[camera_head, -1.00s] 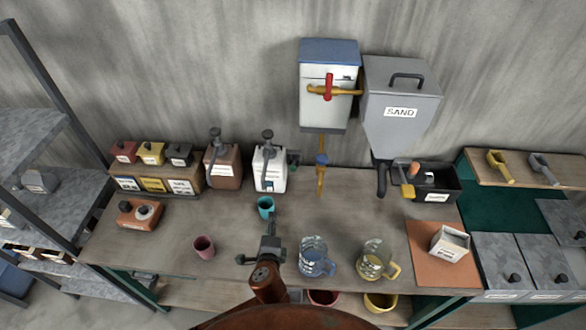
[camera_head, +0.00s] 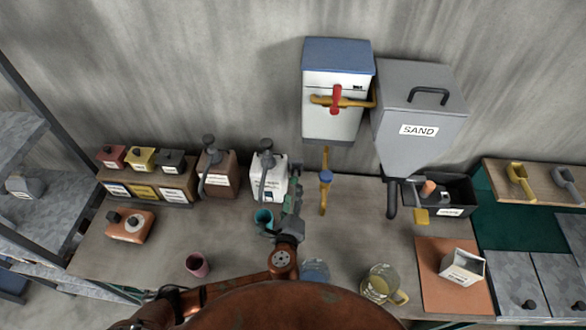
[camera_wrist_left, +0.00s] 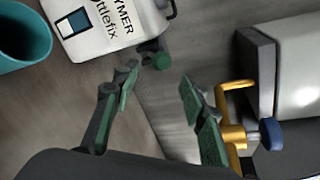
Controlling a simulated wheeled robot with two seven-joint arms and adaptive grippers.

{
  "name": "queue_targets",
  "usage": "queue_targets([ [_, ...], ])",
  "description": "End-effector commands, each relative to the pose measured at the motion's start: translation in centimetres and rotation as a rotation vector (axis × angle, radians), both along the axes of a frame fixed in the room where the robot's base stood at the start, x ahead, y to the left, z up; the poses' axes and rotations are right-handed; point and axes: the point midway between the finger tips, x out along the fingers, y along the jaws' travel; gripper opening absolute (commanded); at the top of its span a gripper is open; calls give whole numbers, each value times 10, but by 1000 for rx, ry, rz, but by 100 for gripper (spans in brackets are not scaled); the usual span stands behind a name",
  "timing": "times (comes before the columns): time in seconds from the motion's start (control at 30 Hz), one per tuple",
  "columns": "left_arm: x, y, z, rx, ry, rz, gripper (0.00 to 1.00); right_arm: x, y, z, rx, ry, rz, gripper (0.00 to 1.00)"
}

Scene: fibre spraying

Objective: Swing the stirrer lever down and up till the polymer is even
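The white polymer jug (camera_head: 272,186) stands at the back of the bench with a dark pump top. It also shows in the left wrist view (camera_wrist_left: 105,25), partly cut off. A dark lever piece with a green round knob (camera_wrist_left: 161,60) sticks out from its side; I take this as the stirrer lever. My left gripper (camera_wrist_left: 157,86) is open and empty, its green-padded fingers apart and pointing towards the knob, which lies just beyond the tips. In the head view the left gripper (camera_head: 295,190) is beside the jug's right side. My right gripper is not in view.
A teal cup (camera_head: 263,219) stands in front of the jug, close to my left gripper. A yellow tap with a blue top (camera_head: 325,190) is to the right. A blue-tinted glass jug (camera_head: 315,270) is partly hidden by my arm. A pink cup (camera_head: 197,264) stands front left.

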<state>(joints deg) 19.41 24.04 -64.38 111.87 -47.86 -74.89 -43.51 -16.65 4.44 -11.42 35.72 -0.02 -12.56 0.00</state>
Motion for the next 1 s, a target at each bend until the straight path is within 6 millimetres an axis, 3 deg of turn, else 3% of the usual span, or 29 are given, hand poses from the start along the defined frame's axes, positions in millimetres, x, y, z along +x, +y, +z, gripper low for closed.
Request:
queue_targets([
  [0.17,12,4,-2,1,-1,8,40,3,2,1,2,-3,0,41],
  [0.47,57,11,-12,2,-1,20,40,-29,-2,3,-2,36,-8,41],
  [0.7,74,11,-17,0,1,18,40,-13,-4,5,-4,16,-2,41],
  [1.0,75,8,-18,-1,1,15,37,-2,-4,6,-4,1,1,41],
])
